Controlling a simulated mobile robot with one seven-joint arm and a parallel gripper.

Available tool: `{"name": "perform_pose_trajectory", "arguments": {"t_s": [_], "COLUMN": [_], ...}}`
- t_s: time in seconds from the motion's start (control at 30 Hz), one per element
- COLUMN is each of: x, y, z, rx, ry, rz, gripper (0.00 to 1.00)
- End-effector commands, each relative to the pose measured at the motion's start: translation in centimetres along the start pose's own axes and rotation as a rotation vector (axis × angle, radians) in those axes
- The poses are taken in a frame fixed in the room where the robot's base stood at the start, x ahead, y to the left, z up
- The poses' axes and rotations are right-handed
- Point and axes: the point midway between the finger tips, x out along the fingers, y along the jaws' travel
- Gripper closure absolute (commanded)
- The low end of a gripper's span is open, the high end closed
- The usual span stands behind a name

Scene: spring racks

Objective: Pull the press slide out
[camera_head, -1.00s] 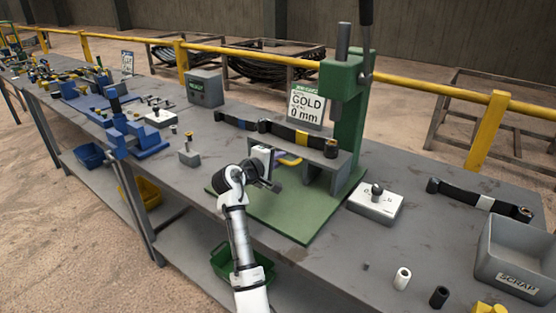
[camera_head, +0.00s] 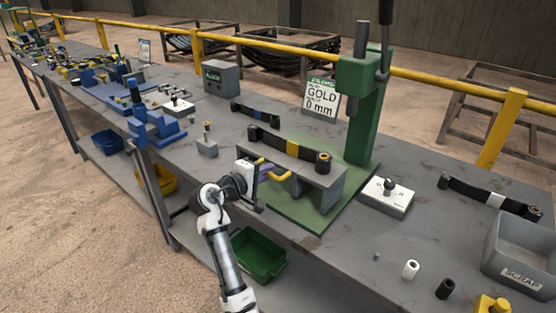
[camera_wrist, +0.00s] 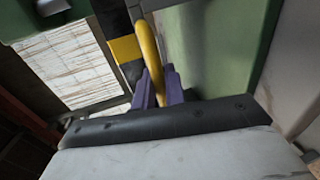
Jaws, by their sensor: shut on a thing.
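The press slide (camera_head: 318,190) is a grey bridge-shaped block in front of the green press (camera_head: 362,110). It stands over the front part of the green base plate (camera_head: 305,213), clear of the ram. A black arm with a yellow band (camera_head: 270,140) lies on top of it. The slide's yellow handle (camera_head: 282,177) is on its front side. My gripper (camera_head: 266,172) is at the handle, its purple fingers shut on it. In the wrist view the yellow handle (camera_wrist: 150,50) passes between the two purple fingers (camera_wrist: 158,88).
A black arm with a blue band (camera_head: 258,112) lies behind the slide. A white block with a knob (camera_head: 388,197) stands to the right, with a grey scrap bin (camera_head: 520,255) beyond. A small grey post stand (camera_head: 207,146) is on the left. A green bin (camera_head: 258,254) sits below the bench.

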Motion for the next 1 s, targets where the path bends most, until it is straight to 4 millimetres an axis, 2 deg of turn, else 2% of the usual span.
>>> {"name": "perform_pose_trajectory", "arguments": {"t_s": [0.1,0.3,0.77,0.8,0.9,1.0], "x": [-1.9,-3.6,-4.2,-4.2,-4.2,-4.1], "y": [-0.3,-0.8,-1.1,-1.1,-1.1,-1.0], "z": [-0.1,0.0,0.0,0.0,-0.1,0.0], "rx": [-0.002,0.000,-0.002,-0.002,-0.002,-0.001], "ry": [0.002,0.001,-0.001,-0.001,0.000,0.000], "rz": [-0.001,-0.001,-0.003,-0.003,-0.003,-0.002], "gripper": [1.00,1.00,1.00,0.82,0.70,0.70]}}
